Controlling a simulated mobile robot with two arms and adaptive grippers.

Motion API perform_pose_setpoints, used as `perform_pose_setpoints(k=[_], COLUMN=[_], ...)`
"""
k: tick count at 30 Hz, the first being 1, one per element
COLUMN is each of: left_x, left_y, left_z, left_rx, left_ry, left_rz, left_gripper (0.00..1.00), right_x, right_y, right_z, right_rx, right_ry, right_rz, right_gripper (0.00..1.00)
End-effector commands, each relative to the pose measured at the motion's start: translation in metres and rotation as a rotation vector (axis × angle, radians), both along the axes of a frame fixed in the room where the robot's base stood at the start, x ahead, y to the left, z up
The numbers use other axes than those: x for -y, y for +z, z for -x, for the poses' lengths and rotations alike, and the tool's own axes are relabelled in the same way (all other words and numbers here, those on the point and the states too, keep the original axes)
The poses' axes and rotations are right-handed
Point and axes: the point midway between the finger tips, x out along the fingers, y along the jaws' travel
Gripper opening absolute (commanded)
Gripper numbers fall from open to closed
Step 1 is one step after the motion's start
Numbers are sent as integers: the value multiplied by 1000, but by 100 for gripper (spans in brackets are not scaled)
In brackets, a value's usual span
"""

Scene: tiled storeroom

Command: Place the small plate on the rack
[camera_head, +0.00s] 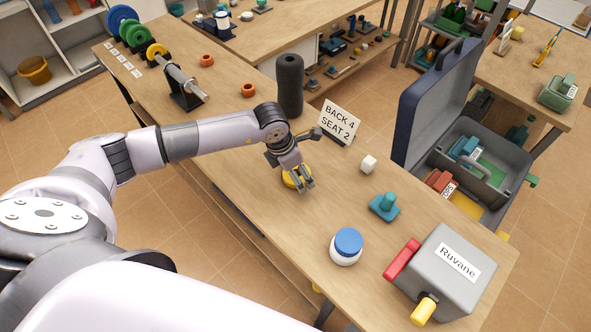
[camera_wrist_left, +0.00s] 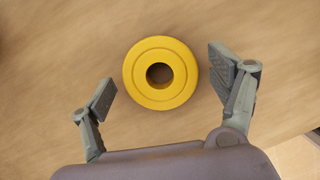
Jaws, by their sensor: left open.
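A small yellow plate with a centre hole (camera_wrist_left: 161,73) lies flat on the wooden table; it is partly hidden by the gripper in the head view (camera_head: 290,182). My left gripper (camera_head: 303,186) is open above it. In the left wrist view the two fingers (camera_wrist_left: 165,92) stand apart to either side of the plate, nearer its lower edge, and nothing is held. At the table's far left end, blue (camera_head: 122,17), green (camera_head: 137,35) and yellow (camera_head: 156,51) discs stand upright in a row, beside a grey bar on a black stand (camera_head: 187,98). My right gripper is not in view.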

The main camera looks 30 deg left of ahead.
Motion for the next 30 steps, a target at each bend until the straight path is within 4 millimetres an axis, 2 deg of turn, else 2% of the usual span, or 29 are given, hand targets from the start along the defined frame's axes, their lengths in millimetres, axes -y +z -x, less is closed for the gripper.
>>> perform_pose_setpoints(k=[4,7,18,21,25,30], left_x=[0,-2,-14,-16,-18,-18], left_y=[4,13,87,101,114,118], left_z=[0,2,19,22,25,27], left_rx=[0,2,4,3,2,0], left_ry=[0,-1,0,0,-1,0], left_rz=[0,0,-1,-1,0,0], left_gripper=[83,83,83,83,83,83], right_x=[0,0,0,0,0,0], right_y=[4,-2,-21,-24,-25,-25], right_z=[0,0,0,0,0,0], right_rx=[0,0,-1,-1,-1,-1], right_ry=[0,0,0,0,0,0], right_rz=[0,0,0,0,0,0], right_gripper=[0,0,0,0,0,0])
